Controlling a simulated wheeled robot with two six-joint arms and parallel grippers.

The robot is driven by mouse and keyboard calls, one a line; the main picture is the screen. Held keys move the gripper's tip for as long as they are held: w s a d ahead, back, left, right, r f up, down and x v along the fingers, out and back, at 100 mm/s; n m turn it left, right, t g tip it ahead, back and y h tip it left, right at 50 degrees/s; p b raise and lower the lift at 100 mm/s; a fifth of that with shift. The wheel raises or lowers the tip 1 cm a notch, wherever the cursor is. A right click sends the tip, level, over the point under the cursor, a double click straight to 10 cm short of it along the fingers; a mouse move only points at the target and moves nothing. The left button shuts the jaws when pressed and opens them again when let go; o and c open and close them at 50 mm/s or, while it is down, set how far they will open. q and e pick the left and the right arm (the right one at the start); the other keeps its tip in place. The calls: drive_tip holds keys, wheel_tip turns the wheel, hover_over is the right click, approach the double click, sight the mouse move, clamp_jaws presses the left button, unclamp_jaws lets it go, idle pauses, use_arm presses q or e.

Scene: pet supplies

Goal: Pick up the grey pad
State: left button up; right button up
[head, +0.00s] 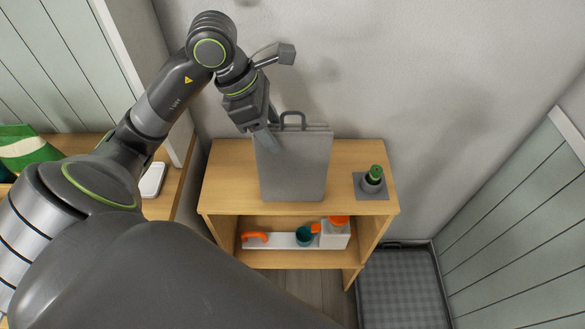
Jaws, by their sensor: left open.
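My left gripper (272,138) is open at the panel's upper left corner, pointing down. Its fingertips overlap the panel's edge in the picture; I cannot tell whether they touch it. A smaller square grey mat (382,192) lies flat on the shelf top to the right, under a grey cup with a green top (374,178). My right gripper is not in view.
The wooden shelf unit (225,190) stands against the wall. Its lower compartment holds a white tray with orange and teal items (304,235). A dark tray (400,290) with a checked grey surface lies on the floor at right. A white object (152,180) lies on another wooden surface at left.

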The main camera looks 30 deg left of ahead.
sight(293, 162)
use_arm(q)
drive_tip(key=b+x, duration=0.1)
drive_tip(key=x, duration=0.2)
drive_tip(key=shift+s+f, duration=0.1)
drive_tip(key=shift+f, duration=0.3)
drive_tip(key=shift+s, duration=0.1)
drive_tip(key=shift+c, duration=0.6)
clamp_jaws()
